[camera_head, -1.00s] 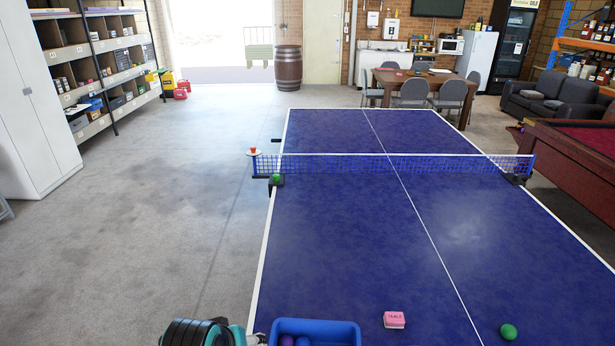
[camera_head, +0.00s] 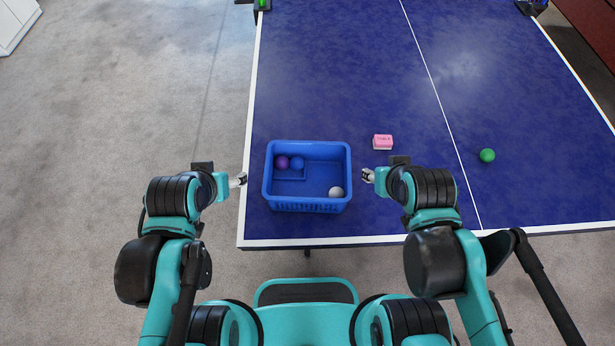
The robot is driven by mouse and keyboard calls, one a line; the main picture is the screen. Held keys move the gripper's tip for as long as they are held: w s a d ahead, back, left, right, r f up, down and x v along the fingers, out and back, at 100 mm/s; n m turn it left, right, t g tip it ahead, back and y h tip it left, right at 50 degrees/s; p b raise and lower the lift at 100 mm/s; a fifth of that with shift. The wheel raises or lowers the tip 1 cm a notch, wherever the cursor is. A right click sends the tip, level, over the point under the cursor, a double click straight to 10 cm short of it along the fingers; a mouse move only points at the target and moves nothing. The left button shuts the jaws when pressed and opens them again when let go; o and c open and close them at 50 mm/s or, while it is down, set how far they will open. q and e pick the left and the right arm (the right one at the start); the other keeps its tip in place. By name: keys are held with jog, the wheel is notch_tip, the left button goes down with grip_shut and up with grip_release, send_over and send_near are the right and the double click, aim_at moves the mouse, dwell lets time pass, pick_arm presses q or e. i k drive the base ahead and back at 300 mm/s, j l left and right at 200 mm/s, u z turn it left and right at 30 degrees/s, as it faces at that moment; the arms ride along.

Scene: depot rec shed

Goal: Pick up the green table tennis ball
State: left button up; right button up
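The green table tennis ball (camera_head: 487,155) lies on the blue table (camera_head: 540,190), on the right part, beyond the white centre line. My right gripper (camera_head: 368,176) is left of the ball and well apart from it, beside the right wall of a blue basket. My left gripper (camera_head: 239,180) is at the table's left edge, left of the basket. Both grippers point inward and hold nothing I can make out. Their fingers are too small to tell open from shut.
The blue basket (camera_head: 308,205) holds a purple ball (camera_head: 282,162), a blue ball (camera_head: 297,163) and a white ball (camera_head: 336,192). A pink box (camera_head: 383,142) lies between basket and green ball. Another green round thing (camera_head: 262,4) shows at the top edge. Table around the ball is clear.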

aim_at(487, 155)
jog(key=z, duration=1.65)
jog(key=i+l+u, duration=0.1)
jog(key=i+l, duration=0.35)
jog(key=l, duration=0.2)
jog(key=i+l+u, duration=0.25)
jog(key=i+l, duration=0.2)
jog(key=l, duration=0.2)
jog(key=i+l+u, duration=0.1)
jog(key=l, duration=0.3)
jog(key=i+l, duration=0.25)
jog(key=i+l+u, duration=0.15)
jog(key=l, duration=0.35)
